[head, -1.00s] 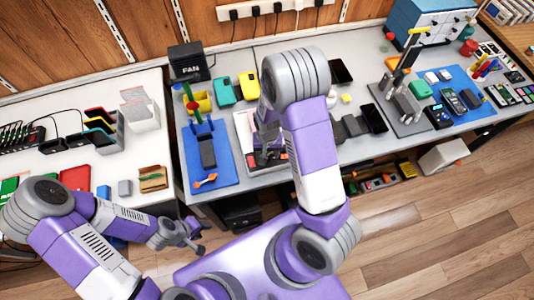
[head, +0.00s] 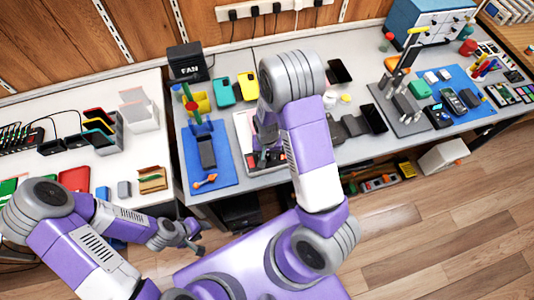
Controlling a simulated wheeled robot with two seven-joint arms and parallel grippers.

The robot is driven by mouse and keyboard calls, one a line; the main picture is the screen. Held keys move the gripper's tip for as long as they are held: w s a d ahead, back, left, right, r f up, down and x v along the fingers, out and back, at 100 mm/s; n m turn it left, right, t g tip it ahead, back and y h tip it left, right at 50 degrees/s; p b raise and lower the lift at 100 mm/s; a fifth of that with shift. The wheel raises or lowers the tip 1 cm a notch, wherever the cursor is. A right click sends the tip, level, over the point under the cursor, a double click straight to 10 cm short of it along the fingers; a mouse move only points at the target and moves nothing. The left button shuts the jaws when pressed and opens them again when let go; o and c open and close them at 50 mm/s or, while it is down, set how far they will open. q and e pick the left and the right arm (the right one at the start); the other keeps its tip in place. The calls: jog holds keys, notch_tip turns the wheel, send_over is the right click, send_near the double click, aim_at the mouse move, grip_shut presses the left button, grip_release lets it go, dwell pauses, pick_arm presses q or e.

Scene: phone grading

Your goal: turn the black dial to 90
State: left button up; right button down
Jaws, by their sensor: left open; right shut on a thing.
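My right gripper (head: 264,152) reaches down over a red-and-black device (head: 279,158) on a pale mat (head: 240,122) at the front of the grey bench. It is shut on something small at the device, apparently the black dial. The dial is hidden by the fingers and the arm, so its setting cannot be read. My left gripper (head: 194,240) is open and empty, low in front of the benches, far from the device.
A blue mat (head: 225,172) with a dark phone and an orange tool lies left of the device. Yellow and teal phone cases stand behind. Dark phones and a stand (head: 400,118) are to the right. My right upper arm blocks part of the bench.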

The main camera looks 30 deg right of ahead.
jog(key=shift+m, duration=0.3)
jog(key=m+p, duration=0.1)
jog(key=m, duration=0.3)
jog(key=shift+m, duration=0.3)
jog(key=shift+m+p, duration=1)
jog(key=shift+m, duration=1.3)
jog(key=c, duration=0.8)
grip_release()
jog(key=shift+c, duration=0.2)
